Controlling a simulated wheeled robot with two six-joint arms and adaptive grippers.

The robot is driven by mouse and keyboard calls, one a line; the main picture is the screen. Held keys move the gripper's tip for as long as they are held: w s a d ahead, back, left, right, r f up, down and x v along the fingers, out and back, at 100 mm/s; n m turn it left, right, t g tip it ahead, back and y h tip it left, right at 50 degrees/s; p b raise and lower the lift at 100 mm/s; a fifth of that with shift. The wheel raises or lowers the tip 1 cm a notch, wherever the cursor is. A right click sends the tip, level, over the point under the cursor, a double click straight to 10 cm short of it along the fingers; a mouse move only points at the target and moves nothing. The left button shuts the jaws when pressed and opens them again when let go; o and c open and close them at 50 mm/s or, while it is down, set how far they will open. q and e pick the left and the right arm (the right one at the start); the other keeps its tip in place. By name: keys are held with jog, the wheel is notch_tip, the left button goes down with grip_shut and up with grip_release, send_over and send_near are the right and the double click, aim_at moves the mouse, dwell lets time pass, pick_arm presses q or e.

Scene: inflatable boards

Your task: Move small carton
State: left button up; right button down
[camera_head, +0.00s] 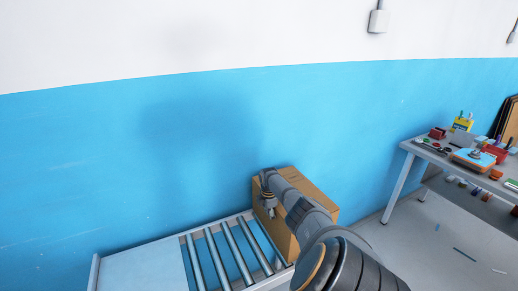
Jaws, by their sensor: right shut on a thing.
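A brown cardboard carton (313,194) stands at the right end of a roller conveyor, in the lower middle of the head view. My right arm comes in from the bottom right and reaches across the front of the carton. My right gripper (268,205) is at the carton's left side, small and partly hidden by its own wrist, and is shut on the carton. The arm hides part of the carton's front and top. I cannot tell whether the carton's underside touches the rollers. My left gripper is not in view.
The roller conveyor (217,259) runs along the blue wall, with a flat pale panel (140,268) at its left. A grey table (412,149) at the right holds several small coloured items. Several small pieces lie on the floor beside it. The floor between the carton and the table is mostly clear.

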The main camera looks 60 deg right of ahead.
dwell(0.3)
jog(key=w+a+r+p, duration=0.2)
jog(key=a+r+p, duration=0.1)
jog(key=r, duration=0.7)
jog(key=shift+w+a, duration=0.15)
jog(key=shift+w, duration=0.1)
